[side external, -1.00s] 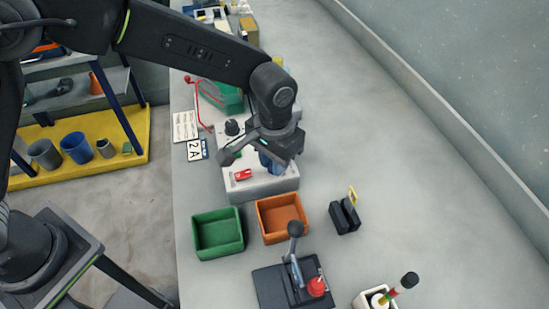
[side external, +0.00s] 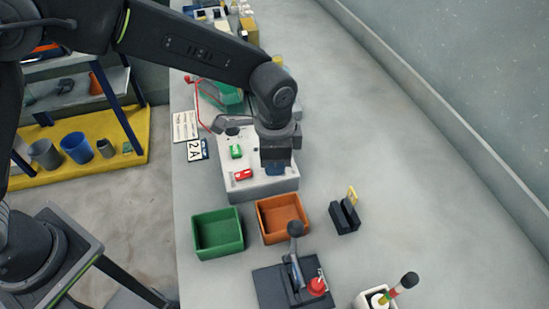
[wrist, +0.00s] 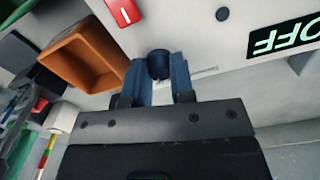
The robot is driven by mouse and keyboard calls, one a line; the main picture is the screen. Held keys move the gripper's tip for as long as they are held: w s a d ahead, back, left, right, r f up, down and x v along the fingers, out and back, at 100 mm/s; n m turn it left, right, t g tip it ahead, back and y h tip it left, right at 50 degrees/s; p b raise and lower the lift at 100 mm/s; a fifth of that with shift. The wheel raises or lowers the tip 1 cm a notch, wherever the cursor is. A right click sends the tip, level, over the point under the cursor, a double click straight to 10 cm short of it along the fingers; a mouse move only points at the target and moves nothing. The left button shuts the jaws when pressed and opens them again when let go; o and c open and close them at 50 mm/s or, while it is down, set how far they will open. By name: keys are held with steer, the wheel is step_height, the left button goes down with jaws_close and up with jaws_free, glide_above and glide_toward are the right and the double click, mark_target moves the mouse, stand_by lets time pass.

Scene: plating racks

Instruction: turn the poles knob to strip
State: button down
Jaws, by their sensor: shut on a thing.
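A light grey control box (side external: 258,188) stands on the bench; its face also fills the upper part of the wrist view (wrist: 215,30). A dark round knob (wrist: 159,62) on that face sits between the blue fingers of my gripper (wrist: 158,70), which is shut on it. Small markings (wrist: 200,72) beside the knob are too small to read, so I cannot tell the knob's setting. In the side view my gripper (side external: 275,165) is over the box's right part and hides the knob.
The box carries a red switch (side external: 243,174), a green switch (side external: 236,152) and an OFF display (wrist: 285,38). A green bin (side external: 218,250) and an orange bin (side external: 283,237) stand in front. A lever unit (side external: 270,285) is nearer. Bench to the right is mostly clear.

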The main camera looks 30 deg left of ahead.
steer(key=shift+m, duration=0.4)
steer(key=c, duration=1)
jaws_free()
step_height(320, 180, up, 14)
steer(key=shift+f, duration=0.1)
